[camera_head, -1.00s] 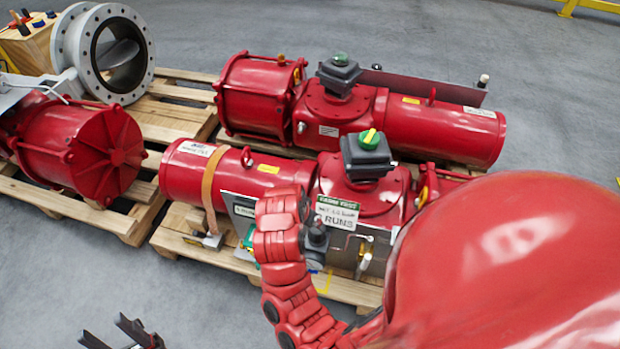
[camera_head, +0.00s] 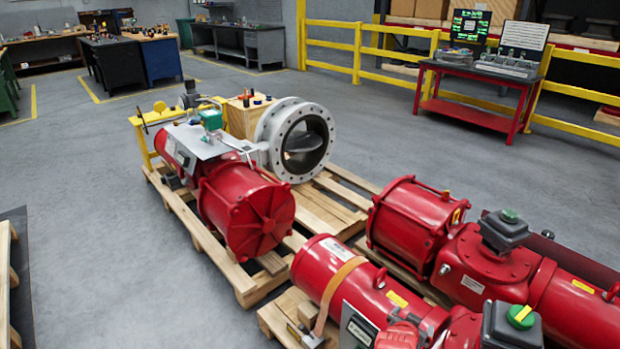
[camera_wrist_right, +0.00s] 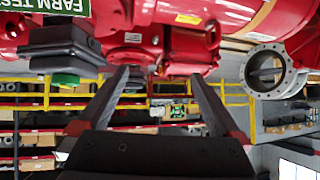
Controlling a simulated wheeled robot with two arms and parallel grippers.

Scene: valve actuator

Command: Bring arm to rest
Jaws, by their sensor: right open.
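My right gripper (camera_wrist_right: 162,84) shows in the right wrist view with its two dark fingers spread and nothing between them. That view looks upside down, with a red valve actuator (camera_wrist_right: 165,38) beyond the fingertips. A dark switch box (camera_wrist_right: 62,50) and part of a green-edged sign (camera_wrist_right: 62,7) are on the left there. My left gripper is not in view.
Red actuators lie on wooden pallets (camera_head: 268,284), with a grey flanged valve (camera_head: 262,135) behind. A red bench (camera_head: 470,116) stands at the back right before a yellow railing (camera_head: 357,47).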

